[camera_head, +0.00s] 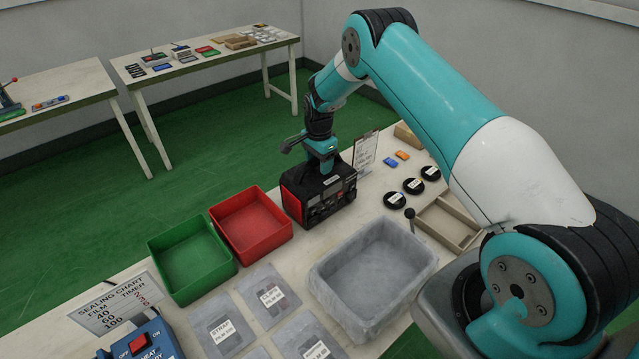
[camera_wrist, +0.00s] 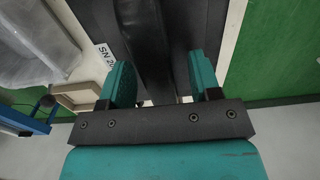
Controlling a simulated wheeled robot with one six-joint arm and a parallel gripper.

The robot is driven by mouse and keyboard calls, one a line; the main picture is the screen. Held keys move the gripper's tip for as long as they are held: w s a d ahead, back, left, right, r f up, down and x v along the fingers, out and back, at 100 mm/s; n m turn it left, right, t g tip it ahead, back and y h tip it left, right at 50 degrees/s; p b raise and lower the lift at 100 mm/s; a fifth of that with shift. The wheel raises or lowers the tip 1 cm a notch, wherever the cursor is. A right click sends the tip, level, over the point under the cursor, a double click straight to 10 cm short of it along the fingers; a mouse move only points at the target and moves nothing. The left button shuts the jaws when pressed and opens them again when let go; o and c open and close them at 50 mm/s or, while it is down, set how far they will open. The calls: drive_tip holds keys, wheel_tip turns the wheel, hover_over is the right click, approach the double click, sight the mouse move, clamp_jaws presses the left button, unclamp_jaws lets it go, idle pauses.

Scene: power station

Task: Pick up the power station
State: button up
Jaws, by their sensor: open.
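In the wrist view my gripper (camera_wrist: 160,82) is open, with one teal finger on each side of the handle. Gaps show between the fingers and the handle. The fingertips' depth against the handle is hard to tell.
A red bin (camera_head: 287,243) and a green bin (camera_head: 233,262) stand left of the power station. A lined grey tray (camera_head: 322,283) is in front. A sign stand (camera_head: 366,155) is close behind on the right, with black discs (camera_head: 395,201) and a wooden tray (camera_head: 473,228) further right.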

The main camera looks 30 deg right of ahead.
drive_tip(key=shift+f, duration=0.15)
clamp_jaws()
idle(1.3)
drive_tip(key=shift+w+r, duration=0.2)
drive_tip(key=shift+r, duration=0.05)
